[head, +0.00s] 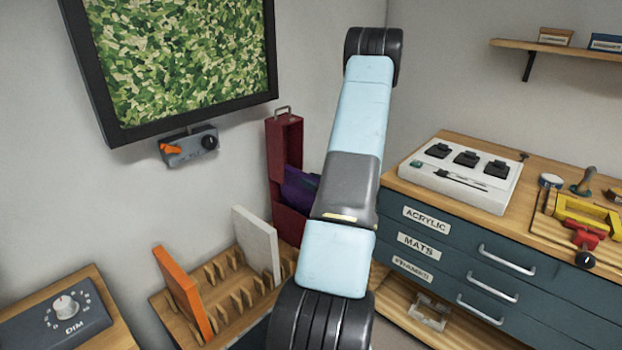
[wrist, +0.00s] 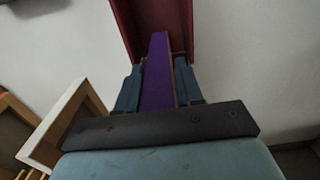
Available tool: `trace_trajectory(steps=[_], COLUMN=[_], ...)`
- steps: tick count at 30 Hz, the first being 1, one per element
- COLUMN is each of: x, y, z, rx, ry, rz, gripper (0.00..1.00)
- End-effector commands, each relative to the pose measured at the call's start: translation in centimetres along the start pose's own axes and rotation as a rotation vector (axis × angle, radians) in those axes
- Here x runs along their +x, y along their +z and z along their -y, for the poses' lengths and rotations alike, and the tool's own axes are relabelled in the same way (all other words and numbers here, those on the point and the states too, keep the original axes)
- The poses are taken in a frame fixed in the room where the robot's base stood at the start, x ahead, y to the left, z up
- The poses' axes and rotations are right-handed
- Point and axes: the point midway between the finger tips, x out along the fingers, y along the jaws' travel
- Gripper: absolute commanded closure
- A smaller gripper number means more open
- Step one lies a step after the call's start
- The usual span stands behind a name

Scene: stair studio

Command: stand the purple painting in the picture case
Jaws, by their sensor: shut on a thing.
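The dark red picture case (head: 284,135) stands tall against the wall, left of my arm in the head view. It also shows at the top of the wrist view (wrist: 125,22). The purple painting (head: 297,188) shows at the case's open front, partly hidden by my arm; its lower end is hidden. In the wrist view its purple edge (wrist: 158,75) runs between my fingers toward the inside of the case. My gripper (wrist: 157,82) is shut on the painting. I cannot tell whether the painting touches the case floor.
A slotted wooden rack (head: 230,300) left of the case holds an orange panel (head: 184,293) and a white panel (head: 257,243). A drawer cabinet (head: 450,255) with a control box (head: 460,172) stands on the right. A framed green picture (head: 180,55) hangs above left.

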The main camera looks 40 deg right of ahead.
Motion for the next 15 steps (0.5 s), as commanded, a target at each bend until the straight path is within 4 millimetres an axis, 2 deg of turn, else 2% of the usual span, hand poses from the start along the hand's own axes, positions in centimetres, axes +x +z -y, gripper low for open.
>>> trace_trajectory(steps=[15], x=[0.0], y=[-3.0], z=[0.0], rx=[0.001], ry=[0.0], rz=[0.0], gripper=[1.0])
